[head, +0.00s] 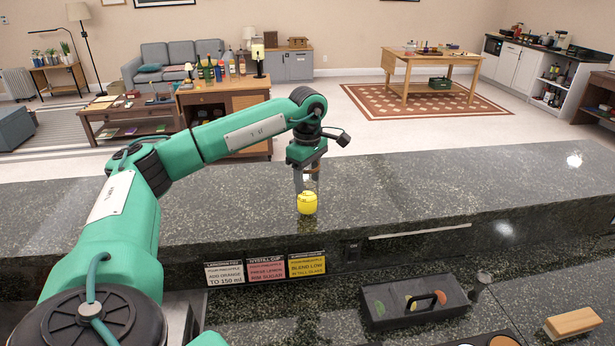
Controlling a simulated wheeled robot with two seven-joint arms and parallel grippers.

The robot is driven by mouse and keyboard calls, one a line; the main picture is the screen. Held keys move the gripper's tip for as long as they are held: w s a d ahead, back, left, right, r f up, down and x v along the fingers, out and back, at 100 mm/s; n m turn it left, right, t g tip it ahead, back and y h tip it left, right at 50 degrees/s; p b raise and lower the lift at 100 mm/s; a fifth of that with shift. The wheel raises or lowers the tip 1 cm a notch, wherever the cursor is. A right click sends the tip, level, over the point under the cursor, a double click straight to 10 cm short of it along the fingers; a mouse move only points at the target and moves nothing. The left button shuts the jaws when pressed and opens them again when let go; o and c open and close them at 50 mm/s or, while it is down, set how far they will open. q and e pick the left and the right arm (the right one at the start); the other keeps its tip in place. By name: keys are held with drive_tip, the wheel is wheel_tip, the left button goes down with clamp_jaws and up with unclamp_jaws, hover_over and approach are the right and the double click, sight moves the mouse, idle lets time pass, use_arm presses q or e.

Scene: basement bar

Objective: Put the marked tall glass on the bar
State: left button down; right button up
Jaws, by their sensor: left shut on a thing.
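My left arm reaches in from the left. Its gripper (306,186) points down over the raised dark granite bar top (420,190), shut on a tall clear glass (307,203). The glass looks upright, and its lower part is bright yellow. The fingers cover much of its upper part, and no mark on it can be made out. The glass is over the bar's front half; I cannot tell whether its base touches the stone. My right gripper does not show.
The bar top is clear on both sides of the glass. Three cards (265,270) are on the bar's front face. Below, on the lower counter, are a dark garnish caddy (414,300) with a handle and a wooden block (573,322). Tables and a sofa stand far behind.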

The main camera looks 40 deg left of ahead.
use_arm(q)
drive_tip(key=shift+a+f, duration=0.1)
drive_tip(key=shift+f, duration=0.35)
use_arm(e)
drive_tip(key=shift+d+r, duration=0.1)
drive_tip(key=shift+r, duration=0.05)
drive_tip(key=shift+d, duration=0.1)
use_arm(q)
drive_tip(key=c, duration=0.6)
unclamp_jaws()
drive_tip(key=shift+f, duration=0.1)
drive_tip(key=shift+o, duration=0.2)
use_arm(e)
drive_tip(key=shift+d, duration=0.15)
use_arm(q)
drive_tip(key=shift+r, duration=0.35)
wheel_tip(320, 180, up, 12)
drive_tip(key=b, duration=0.2)
drive_tip(key=shift+f, duration=0.2)
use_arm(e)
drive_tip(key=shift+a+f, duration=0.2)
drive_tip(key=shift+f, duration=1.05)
